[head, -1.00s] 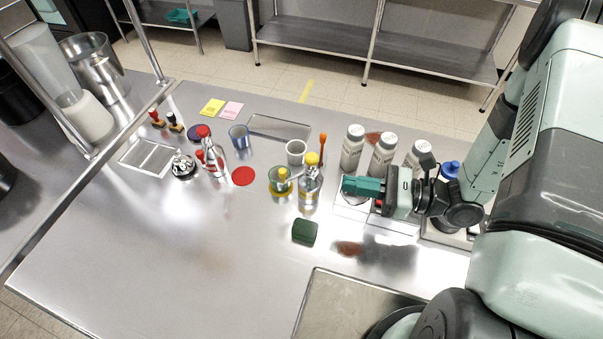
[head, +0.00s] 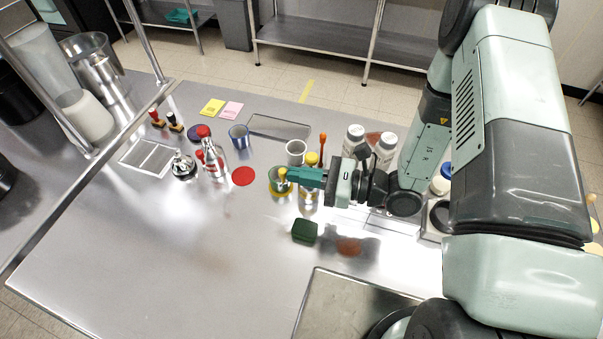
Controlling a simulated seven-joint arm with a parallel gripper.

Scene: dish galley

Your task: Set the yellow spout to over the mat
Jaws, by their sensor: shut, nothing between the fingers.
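The yellow spout belongs to a clear bottle (head: 308,196) with a yellow cap (head: 311,158); the cap shows just behind my gripper, which hides much of the bottle. A small yellow tip (head: 282,173) shows above a glass with a yellow band (head: 279,188), left of the bottle. My gripper (head: 290,174) is shut and empty, its teal fingers pointing left across the front of the bottle, close to the yellow tip. I cannot tell whether they touch. A flat red round mat (head: 243,176) lies further left, with nothing on it.
A white cup (head: 296,151) and an orange-handled tool stand behind my gripper. A dark green block (head: 304,231) lies in front. The front left counter is clear.

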